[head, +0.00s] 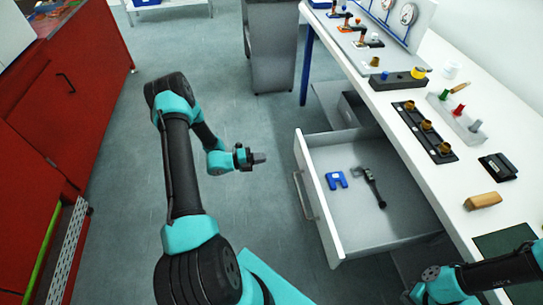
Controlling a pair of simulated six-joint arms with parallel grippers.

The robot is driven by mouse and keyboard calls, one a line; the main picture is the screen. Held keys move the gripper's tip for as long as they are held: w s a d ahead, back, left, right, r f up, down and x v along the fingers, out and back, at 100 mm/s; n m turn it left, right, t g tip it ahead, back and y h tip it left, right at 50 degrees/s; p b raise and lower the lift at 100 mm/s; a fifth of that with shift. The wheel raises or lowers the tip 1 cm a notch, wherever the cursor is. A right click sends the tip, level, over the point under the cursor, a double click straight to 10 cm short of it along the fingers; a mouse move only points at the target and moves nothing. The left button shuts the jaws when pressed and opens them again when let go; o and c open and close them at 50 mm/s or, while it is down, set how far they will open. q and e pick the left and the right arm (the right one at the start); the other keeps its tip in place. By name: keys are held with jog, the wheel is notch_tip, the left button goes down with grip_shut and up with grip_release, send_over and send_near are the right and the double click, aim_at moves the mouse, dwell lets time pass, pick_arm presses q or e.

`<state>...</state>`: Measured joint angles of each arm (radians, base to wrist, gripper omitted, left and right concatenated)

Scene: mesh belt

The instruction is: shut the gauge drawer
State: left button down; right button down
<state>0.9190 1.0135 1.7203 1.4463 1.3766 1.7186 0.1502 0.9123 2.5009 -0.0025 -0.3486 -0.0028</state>
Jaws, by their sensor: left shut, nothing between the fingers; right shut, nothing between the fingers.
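The gauge drawer (318,196) stands pulled out from under the white workbench, with its front panel and handle (304,195) facing left. Inside it lie a blue U-shaped gauge (336,180) and a dark caliper-like tool (372,187). My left gripper (260,158) is shut and empty, in the air to the left of the drawer front and apart from it. My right arm comes in at the lower right over the bench edge; its gripper is hidden or out of frame.
The white bench top (480,158) holds a black rack with brass parts (425,125), a grey block with coloured pegs (456,118), a wooden block (482,200) and a black box (497,167). A red cabinet (70,100) stands at the left. The floor left of the drawer is clear.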

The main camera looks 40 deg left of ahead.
aim_at(298, 152)
pick_arm(q)
jog(key=x, duration=1.3)
jog(key=shift+d, duration=0.1)
jog(key=shift+w, duration=0.1)
